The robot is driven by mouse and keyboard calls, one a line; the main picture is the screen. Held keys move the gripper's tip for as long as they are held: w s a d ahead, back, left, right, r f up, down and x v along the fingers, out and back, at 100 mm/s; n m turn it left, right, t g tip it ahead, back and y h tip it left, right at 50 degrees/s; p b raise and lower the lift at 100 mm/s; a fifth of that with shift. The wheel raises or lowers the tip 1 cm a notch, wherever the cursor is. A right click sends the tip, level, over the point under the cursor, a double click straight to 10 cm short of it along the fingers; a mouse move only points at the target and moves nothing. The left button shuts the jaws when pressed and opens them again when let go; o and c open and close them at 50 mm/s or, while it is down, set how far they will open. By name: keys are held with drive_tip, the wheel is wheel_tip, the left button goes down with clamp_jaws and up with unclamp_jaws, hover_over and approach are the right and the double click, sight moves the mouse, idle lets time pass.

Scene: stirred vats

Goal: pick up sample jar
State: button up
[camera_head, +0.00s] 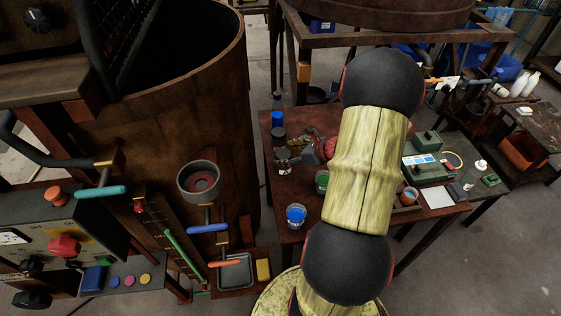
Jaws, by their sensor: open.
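My gripper (287,158) is at the left part of the brown work table, partly in front of my arm's red wrist part, with its jaws open. A small jar (285,169) with a pale lower part is right at the fingertips. I cannot tell whether the fingers touch it or stand around it. Other jars stand nearby: a blue-filled one (296,215) at the table's front left edge and a green one (322,181) beside my arm. A dark bottle with a blue upper part (277,121) stands behind the gripper. Which of these is the sample jar is not marked.
My arm hides the table's middle. Right of it are a green instrument (427,167), a white sheet (437,197) and a small blue-topped cup (410,195). A large rusty vat (190,110) stands close on the left, with a control panel (60,240) before it.

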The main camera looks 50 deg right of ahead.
drive_tip(key=b+x, duration=0.2)
drive_tip(key=x, duration=0.4)
drive_tip(key=shift+w+f, duration=0.2)
drive_tip(key=shift+f, duration=0.1)
drive_tip(key=shift+d+r, duration=0.1)
drive_tip(key=shift+c, duration=0.9)
drive_tip(key=c, duration=1.1)
drive_tip(key=shift+c, duration=0.6)
drive_tip(key=shift+c, duration=0.2)
